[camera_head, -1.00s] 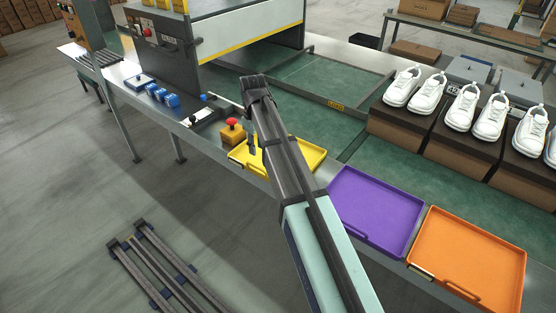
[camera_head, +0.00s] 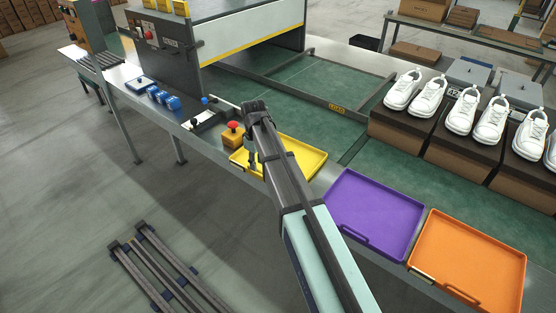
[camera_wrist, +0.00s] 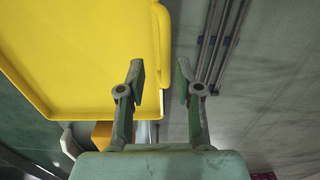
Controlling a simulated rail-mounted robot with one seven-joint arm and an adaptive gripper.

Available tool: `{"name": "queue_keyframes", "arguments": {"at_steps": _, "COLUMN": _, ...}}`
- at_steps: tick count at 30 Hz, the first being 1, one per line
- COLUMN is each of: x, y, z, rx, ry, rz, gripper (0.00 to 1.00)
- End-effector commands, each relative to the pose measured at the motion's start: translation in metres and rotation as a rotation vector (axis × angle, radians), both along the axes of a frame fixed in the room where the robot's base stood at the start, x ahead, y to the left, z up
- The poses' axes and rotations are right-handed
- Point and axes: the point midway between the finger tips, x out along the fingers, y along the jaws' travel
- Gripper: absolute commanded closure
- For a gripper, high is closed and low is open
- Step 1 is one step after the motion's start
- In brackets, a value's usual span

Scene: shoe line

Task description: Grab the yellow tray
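The yellow tray (camera_head: 300,158) lies flat on the near edge of the line table, left of the purple tray, partly hidden behind my arm. In the wrist view the yellow tray (camera_wrist: 80,55) fills the upper left, and its rim with a raised handle (camera_wrist: 161,45) runs toward the space between my fingertips. My gripper (camera_wrist: 162,82) is open and empty, with one finger on the tray side of the rim and the other on the floor side. In the head view my gripper (camera_head: 252,160) hangs at the tray's near side; contact cannot be told.
A purple tray (camera_head: 375,212) and an orange tray (camera_head: 470,262) lie to the right along the table edge. An orange box with a red button (camera_head: 233,133) stands just left of the yellow tray. White shoes (camera_head: 462,110) stand on brown boxes behind.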

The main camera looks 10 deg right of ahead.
Motion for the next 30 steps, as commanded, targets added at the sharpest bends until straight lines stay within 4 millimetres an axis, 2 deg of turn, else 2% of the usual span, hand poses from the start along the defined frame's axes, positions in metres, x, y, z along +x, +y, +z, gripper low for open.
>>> {"name": "queue_keyframes", "arguments": {"at_steps": 11, "x": -0.002, "y": -0.002, "z": -0.019, "rx": 0.0, "ry": 0.001, "rz": 0.0, "gripper": 0.66}}
{"name": "queue_keyframes", "arguments": {"at_steps": 21, "x": -0.003, "y": -0.004, "z": -0.056, "rx": 0.0, "ry": 0.0, "rz": 0.0, "gripper": 0.66}}
{"name": "queue_keyframes", "arguments": {"at_steps": 29, "x": -0.003, "y": -0.004, "z": -0.059, "rx": 0.0, "ry": -0.001, "rz": 0.0, "gripper": 0.66}}
{"name": "queue_keyframes", "arguments": {"at_steps": 30, "x": -0.003, "y": -0.004, "z": -0.059, "rx": 0.0, "ry": -0.001, "rz": 0.0, "gripper": 0.8}}
